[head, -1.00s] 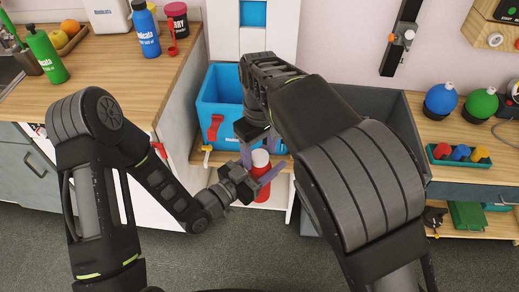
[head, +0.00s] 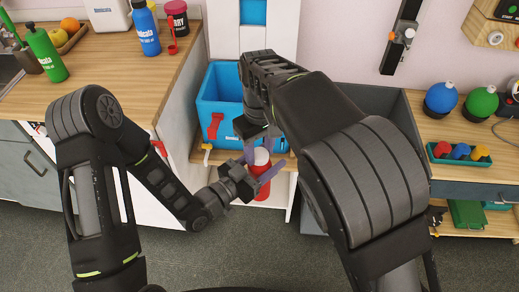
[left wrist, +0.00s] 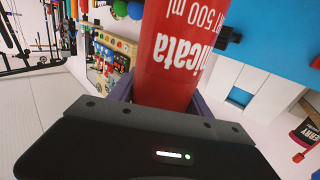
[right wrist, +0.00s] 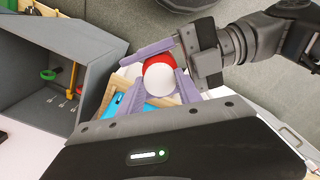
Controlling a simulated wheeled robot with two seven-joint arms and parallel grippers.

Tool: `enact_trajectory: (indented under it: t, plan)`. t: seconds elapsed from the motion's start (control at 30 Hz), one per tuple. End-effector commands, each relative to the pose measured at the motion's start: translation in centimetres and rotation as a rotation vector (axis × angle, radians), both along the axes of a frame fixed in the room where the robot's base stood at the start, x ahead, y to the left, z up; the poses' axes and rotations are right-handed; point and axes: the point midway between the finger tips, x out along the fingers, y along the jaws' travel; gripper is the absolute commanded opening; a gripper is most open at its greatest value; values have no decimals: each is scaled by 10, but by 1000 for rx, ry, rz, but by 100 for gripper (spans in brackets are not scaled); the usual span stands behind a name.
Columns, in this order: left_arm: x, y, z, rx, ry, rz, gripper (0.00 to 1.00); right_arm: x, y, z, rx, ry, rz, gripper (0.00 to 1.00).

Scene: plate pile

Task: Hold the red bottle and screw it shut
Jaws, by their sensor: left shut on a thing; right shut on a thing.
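The red bottle (head: 262,188) is held upright in the air in front of the blue crate in the head view. My left gripper (head: 265,175) is shut around its body from the left. In the left wrist view the red body (left wrist: 175,60) with white lettering stands between the fingers. My right gripper (head: 258,145) comes down from above onto the white cap (head: 261,157). In the right wrist view its purple fingers are shut on the cap (right wrist: 160,80), and the red shoulder shows behind it. The thread under the cap is hidden.
A blue crate (head: 207,112) stands on the low shelf right behind the bottle. A grey bin (head: 400,105) is to its right, partly behind my right arm. The left counter (head: 100,75) holds a green bottle (head: 46,54) and a blue bottle (head: 145,28).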

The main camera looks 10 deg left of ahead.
Motion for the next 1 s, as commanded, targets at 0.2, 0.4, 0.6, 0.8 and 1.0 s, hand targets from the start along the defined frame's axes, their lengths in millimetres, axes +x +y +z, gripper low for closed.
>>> enact_trajectory:
  t: [0.2,0.4,0.6,0.8,1.0]
  plan:
    - [0,0,1,-1,-2,0,0,1,0,1,1,-1,-93,0]
    - [0,0,1,-1,-2,0,0,0,0,1,1,-1,-92,56]
    - [0,0,1,-1,-2,0,0,0,0,0,1,0,-92,66]
    - [0,0,1,-1,-3,0,0,0,0,1,1,0,-92,66]
    - [0,0,1,-1,-3,0,0,1,1,15,4,-2,-92,66]
